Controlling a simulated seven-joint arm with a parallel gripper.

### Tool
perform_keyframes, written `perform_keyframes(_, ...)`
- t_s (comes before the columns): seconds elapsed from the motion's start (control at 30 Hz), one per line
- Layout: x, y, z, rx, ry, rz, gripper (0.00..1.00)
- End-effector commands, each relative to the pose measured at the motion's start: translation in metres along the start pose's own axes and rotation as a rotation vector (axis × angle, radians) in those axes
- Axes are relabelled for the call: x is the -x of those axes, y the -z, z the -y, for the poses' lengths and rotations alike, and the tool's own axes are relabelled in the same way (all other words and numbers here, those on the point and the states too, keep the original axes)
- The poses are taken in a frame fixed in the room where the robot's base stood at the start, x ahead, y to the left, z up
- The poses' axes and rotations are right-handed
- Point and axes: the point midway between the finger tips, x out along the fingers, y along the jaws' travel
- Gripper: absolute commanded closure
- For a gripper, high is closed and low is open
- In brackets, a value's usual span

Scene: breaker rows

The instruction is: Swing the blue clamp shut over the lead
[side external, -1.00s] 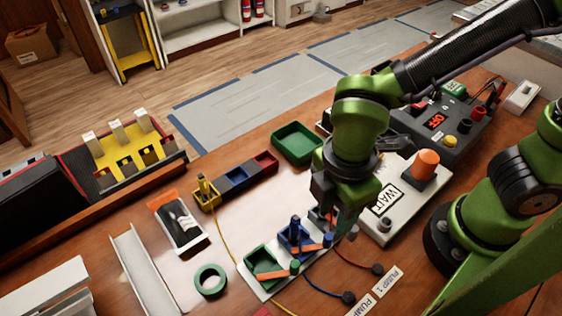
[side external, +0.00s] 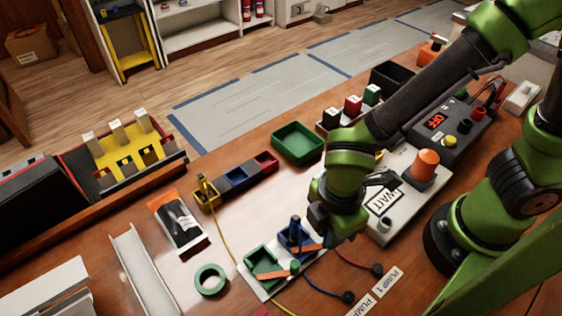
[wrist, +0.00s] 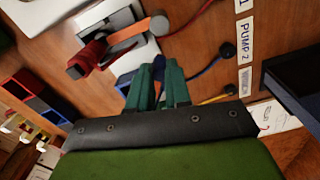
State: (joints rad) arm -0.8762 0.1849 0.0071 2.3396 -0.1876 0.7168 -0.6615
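The blue clamp (side external: 286,241) sits on a pale plate, with a blue post at its back. Its orange arm (side external: 305,247) reaches right toward my gripper. In the wrist view only bits of blue (wrist: 125,84) show around my fingers, which hide most of the clamp. The blue lead (side external: 322,291) runs from the plate to a dark plug; it also shows in the wrist view (wrist: 205,72). My gripper (side external: 330,240) is low at the right of the blue clamp. Its green fingers (wrist: 157,75) are close together; whether they touch or pinch anything is unclear.
The green clamp (side external: 259,261) with its orange arm stands left of the blue one. The red clamp (wrist: 92,53) with an orange arm is beyond my fingers in the wrist view. A white WAIT box (side external: 402,213) with an orange button stands to the right.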

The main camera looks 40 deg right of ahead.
Motion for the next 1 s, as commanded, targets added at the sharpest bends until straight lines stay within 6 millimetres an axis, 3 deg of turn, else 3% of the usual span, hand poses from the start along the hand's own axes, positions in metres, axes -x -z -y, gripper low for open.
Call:
perform_keyframes(0.1, 0.0, 0.0, 0.0, 0.0, 0.0, 0.0, 1.0)
perform_keyframes(0.53, 0.001, 0.001, 0.003, -0.072, 0.0, -0.001, 1.0)
perform_keyframes(1.0, 0.001, 0.01, 0.015, -0.458, 0.0, -0.001, 1.0)
